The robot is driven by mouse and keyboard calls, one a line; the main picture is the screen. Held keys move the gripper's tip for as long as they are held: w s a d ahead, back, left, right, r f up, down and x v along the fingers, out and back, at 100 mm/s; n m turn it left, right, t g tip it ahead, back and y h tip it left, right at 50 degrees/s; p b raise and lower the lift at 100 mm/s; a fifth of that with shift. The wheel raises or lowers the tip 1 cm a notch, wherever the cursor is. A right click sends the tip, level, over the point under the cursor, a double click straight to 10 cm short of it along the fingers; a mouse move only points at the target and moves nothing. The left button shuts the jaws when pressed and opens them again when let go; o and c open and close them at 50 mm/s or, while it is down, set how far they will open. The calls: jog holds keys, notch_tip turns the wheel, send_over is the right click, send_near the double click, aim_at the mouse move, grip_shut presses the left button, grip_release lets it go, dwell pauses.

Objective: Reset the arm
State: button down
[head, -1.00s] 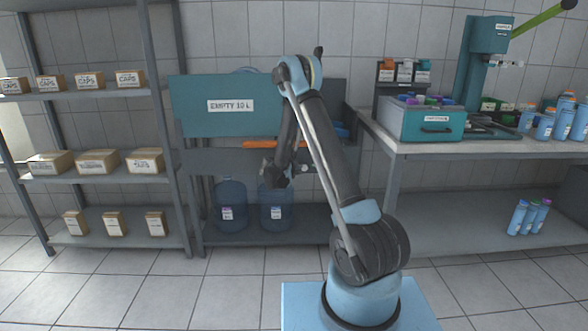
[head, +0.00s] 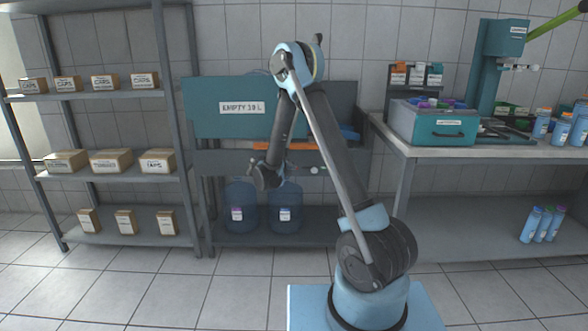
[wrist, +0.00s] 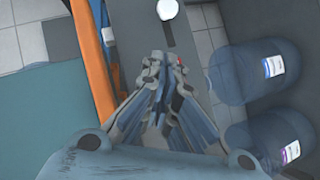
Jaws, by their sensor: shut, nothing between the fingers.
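My arm stands bent in the middle of the head view, with its elbow up and its forearm hanging down to the left. My gripper (head: 268,177) hangs in front of the rack marked "EMPTY 10 L" (head: 242,108). In the wrist view its fingers (wrist: 157,92) are together, with nothing between them. The gripper's fingertips are small and dark in the head view, so their details are hard to make out there.
Two blue bottles (head: 240,207) stand on the rack's low shelf, behind and below the gripper. An orange bar (head: 300,146) runs along the rack. Shelves with boxes (head: 110,161) stand left; a workbench (head: 480,152) with a teal case (head: 432,124) stands right. Open floor lies in front.

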jog(key=shift+s+a+r, duration=0.15)
jog(key=shift+s+a, duration=0.1)
jog(key=shift+s, duration=0.1)
jog(key=s+d+r+m+g+y, duration=0.1)
jog(key=s+d+r+g, duration=0.1)
jog(key=s+d+r, duration=0.35)
jog(key=s+d+r+m+g, duration=0.2)
jog(key=s+d+r, duration=0.1)
jog(key=s+d, duration=0.5)
jog(key=s+d+r+m+g+y, duration=0.1)
jog(key=s+d+r+g, duration=0.1)
jog(key=s+d+r, duration=0.45)
jog(key=s+f+m+g+y, duration=0.1)
jog(key=s+f+y, duration=0.2)
jog(key=s, duration=1.4)
jog(key=s+f+m+g+y, duration=0.2)
jog(key=s+f, duration=0.5)
jog(key=s, duration=1)
jog(key=shift+a+g+y, duration=0.15)
jog(key=shift+g+y, duration=0.15)
jog(key=shift+y, duration=0.2)
